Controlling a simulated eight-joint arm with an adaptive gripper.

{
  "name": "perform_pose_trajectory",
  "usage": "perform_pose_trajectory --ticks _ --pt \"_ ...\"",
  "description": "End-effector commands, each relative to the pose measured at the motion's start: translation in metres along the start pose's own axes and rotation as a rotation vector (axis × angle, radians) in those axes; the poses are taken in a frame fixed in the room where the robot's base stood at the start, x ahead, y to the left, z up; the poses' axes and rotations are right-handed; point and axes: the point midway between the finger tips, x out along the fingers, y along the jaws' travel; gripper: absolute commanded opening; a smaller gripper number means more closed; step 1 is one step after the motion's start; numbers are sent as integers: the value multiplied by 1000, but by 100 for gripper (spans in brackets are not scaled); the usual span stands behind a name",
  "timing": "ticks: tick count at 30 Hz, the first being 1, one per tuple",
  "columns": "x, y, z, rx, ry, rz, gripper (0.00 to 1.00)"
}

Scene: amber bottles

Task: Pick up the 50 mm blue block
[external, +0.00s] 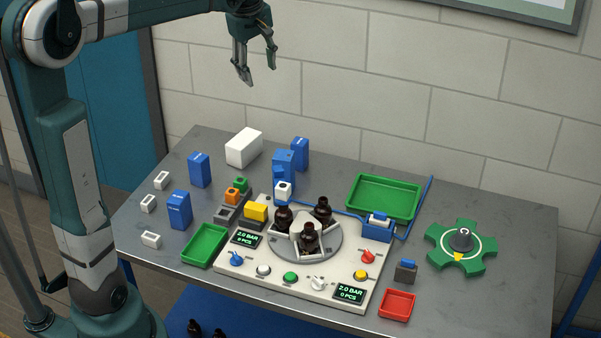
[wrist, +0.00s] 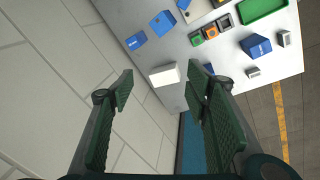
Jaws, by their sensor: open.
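Several blue blocks stand upright on the grey table. In the external view one is at the left (external: 199,170), one nearer the front left (external: 179,209), and one at the back (external: 300,153). I cannot tell which is the 50 mm one. In the wrist view, blue blocks show at the upper left (wrist: 136,40) and at the right (wrist: 256,46). My gripper (external: 259,73) is high above the back of the table, well apart from all the blocks. It is open and empty; its two fingers show in the wrist view (wrist: 168,82).
A white box (external: 244,147) stands at the back left, near the blue blocks. A turntable (external: 331,240) with amber bottles fills the middle. Green trays (external: 384,198), a red tray (external: 397,305) and a green star wheel (external: 461,250) lie around. The wall is behind the table.

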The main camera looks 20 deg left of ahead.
Motion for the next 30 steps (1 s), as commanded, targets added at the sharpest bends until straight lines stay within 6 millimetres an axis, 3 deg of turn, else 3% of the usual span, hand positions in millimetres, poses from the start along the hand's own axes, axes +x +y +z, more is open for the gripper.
perform_pose_trajectory --ticks 18,30 --pt "62 96 -22 -296 -41 -114 48" --pt "106 139 -28 -455 -47 -182 48"
